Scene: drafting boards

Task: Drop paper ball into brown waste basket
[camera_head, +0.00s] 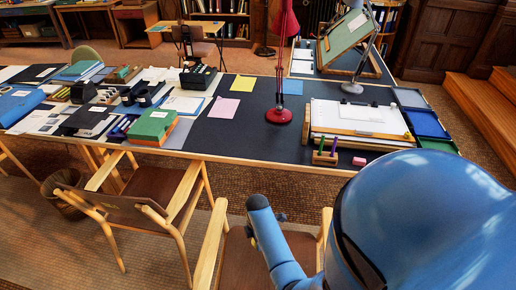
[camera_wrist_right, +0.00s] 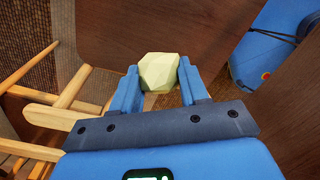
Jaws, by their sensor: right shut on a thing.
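The pale yellow-green, faceted paper ball (camera_wrist_right: 159,72) is held between the two blue fingers of my right gripper (camera_wrist_right: 158,68) in the right wrist view. The gripper is shut on it, with brown wooden chair parts behind. I cannot make out the ball or the right gripper's fingers in the head view. The brown waste basket (camera_head: 52,197) stands on the floor at the left of the head view, partly covered by a chair. Its inside is hard to make out. My left gripper is not in view.
A wooden chair (camera_head: 160,188) stands beside the basket, and another chair (camera_head: 211,241) is near my arm at bottom centre. The long dark-topped desk (camera_head: 225,137) crosses the view, carrying books, papers, a red lamp (camera_head: 279,116) and a drawing board. Open floor lies at lower left.

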